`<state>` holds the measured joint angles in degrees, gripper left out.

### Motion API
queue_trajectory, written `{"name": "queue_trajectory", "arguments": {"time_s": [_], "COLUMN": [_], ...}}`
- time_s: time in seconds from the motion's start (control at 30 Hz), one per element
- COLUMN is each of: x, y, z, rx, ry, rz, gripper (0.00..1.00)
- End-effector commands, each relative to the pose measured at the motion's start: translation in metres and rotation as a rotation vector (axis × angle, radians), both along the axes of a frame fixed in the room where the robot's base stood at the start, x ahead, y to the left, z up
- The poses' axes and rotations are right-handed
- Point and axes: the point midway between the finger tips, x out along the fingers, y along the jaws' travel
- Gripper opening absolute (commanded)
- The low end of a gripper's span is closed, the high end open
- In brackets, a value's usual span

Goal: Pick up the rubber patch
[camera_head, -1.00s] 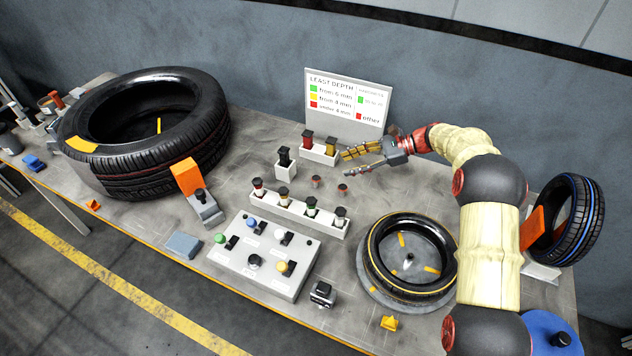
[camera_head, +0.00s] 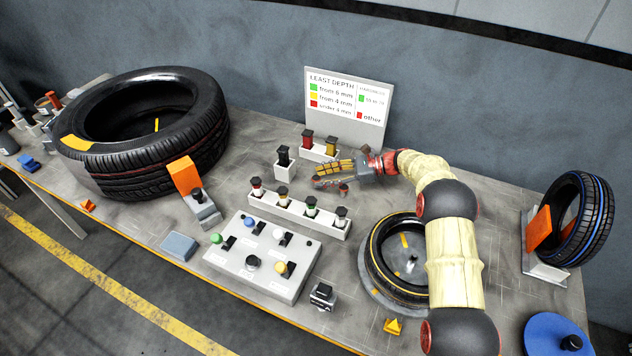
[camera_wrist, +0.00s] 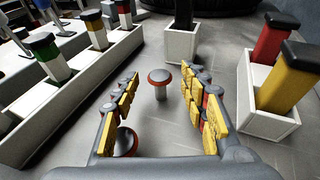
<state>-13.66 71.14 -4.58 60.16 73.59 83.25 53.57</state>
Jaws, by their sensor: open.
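Two small mushroom-shaped pieces with grey tops and red rims, which look like rubber patches, stand on the table. In the wrist view one patch (camera_wrist: 160,85) stands upright ahead, between the fingertip lines of my gripper (camera_wrist: 160,76). The other patch (camera_wrist: 127,141) is nearer, partly hidden by the left finger. My gripper (camera_head: 318,178) is open and empty, low over the table. In the head view one patch (camera_head: 344,189) shows just below the fingers; the other is hidden behind them.
A white rack (camera_head: 300,216) with several coloured markers stands in front of my gripper. A white holder (camera_head: 319,154) with red and yellow markers and a single black-marker holder (camera_head: 285,170) stand close behind. A tyre (camera_head: 385,283) lies at front right, under my arm.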

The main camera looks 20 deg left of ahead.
Motion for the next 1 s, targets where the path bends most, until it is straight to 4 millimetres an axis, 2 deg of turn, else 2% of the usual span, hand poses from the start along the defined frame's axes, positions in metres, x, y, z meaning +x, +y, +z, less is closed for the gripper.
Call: {"name": "queue_trajectory", "arguments": {"time_s": [0.1, 0.33, 0.83, 1.0], "x": [-0.004, -0.0044, -0.0044, -0.0044], "y": [0.0117, 0.0135, 0.0132, 0.0132], "z": [-0.0052, -0.0039, -0.0041, -0.0041], "rx": [-0.001, 0.0, 0.0, 0.0], "ry": [-0.001, 0.0, 0.001, 0.001], "rz": [-0.001, -0.001, -0.001, -0.001], "gripper": [0.43, 0.43, 0.15, 0.14]}}
